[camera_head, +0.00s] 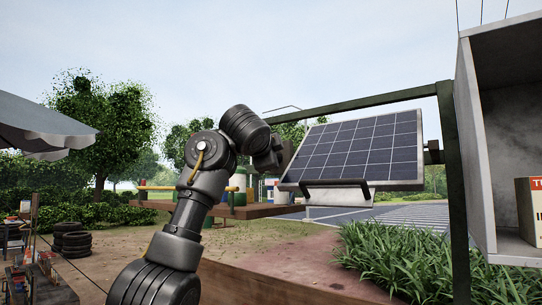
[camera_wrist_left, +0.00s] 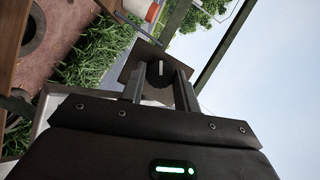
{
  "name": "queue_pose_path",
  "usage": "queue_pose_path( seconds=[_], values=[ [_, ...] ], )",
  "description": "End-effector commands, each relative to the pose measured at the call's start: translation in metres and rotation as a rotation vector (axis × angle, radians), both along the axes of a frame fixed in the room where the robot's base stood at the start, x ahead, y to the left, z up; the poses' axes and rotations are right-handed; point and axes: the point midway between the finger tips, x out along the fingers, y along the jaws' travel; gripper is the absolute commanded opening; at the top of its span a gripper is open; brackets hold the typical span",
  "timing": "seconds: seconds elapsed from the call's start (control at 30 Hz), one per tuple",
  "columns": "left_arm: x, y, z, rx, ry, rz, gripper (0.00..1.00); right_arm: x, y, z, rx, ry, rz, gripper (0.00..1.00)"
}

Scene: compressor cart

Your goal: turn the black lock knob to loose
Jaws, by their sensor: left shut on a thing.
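The black lock knob (camera_wrist_left: 160,72) shows in the left wrist view, with a pale mark on its face, in front of a dark plate (camera_wrist_left: 138,63). My left gripper (camera_wrist_left: 160,88) has one finger on each side of the knob and is shut on it. In the head view my left gripper (camera_head: 280,153) is at the left edge of the tilted solar panel (camera_head: 355,148). There the gripper and wrist hide the knob. My right gripper is in neither view.
A dark green frame (camera_head: 449,170) carries the panel, with a black handle (camera_head: 337,184) on the panel's lower edge. A grey open box (camera_head: 481,155) holding a carton (camera_head: 530,210) stands at the right. Grass (camera_head: 400,255) grows below the panel.

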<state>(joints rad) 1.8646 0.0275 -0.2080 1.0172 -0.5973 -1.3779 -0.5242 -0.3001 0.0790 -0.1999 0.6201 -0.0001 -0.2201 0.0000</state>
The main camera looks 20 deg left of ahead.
Motion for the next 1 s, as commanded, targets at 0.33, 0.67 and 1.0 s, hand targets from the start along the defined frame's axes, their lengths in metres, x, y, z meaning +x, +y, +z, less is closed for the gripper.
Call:
queue_pose_path(
  seconds=[0.33, 0.67, 1.0],
  values=[
    [0.0004, 0.0000, -0.0005, -0.041, 0.019, 0.000, 0.08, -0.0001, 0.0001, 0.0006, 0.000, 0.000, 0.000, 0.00],
    [0.0005, 0.0002, -0.0007, -0.042, 0.019, 0.001, 0.35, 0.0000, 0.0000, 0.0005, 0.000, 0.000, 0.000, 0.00],
    [0.0003, 0.0001, -0.0002, -0.041, 0.017, 0.001, 0.53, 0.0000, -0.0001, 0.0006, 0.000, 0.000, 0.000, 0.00]
  ],
)
